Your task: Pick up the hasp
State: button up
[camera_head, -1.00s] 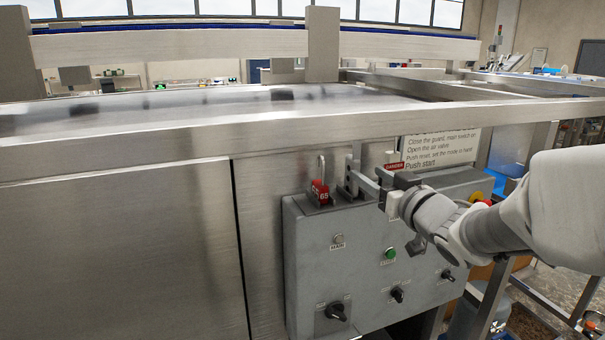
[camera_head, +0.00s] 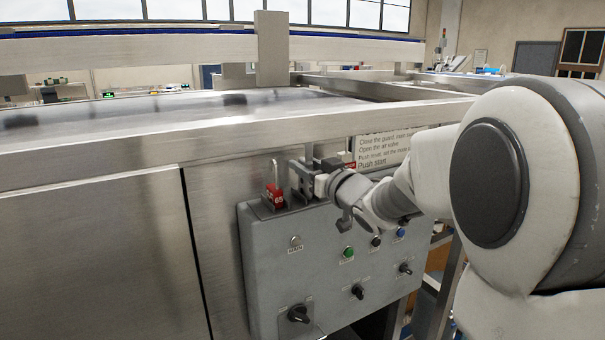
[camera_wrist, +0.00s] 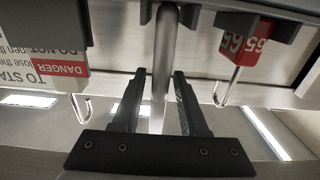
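My gripper (camera_head: 309,178) is at the top of the grey control box, beside the red padlock. In the wrist view my gripper (camera_wrist: 158,77) is open, with one black finger on each side of a grey metal rod (camera_wrist: 165,52). A narrow gap shows at the left finger; contact at the right finger cannot be told. The rod comes from a dark bracket (camera_wrist: 178,14); I cannot tell for sure whether this is the hasp. The red padlock (camera_head: 275,199), marked 65, hangs with its shackle showing; it also shows in the wrist view (camera_wrist: 243,45).
The grey control box (camera_head: 270,250) carries knobs and a green button (camera_head: 348,252). A steel frame rail (camera_head: 200,143) runs just above my gripper. An instruction sign (camera_head: 385,148) is behind it. A thin wire hook (camera_wrist: 82,108) hangs at left in the wrist view.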

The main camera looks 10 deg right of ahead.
grip_shut()
jog(key=shift+r, duration=0.1)
dwell(0.6)
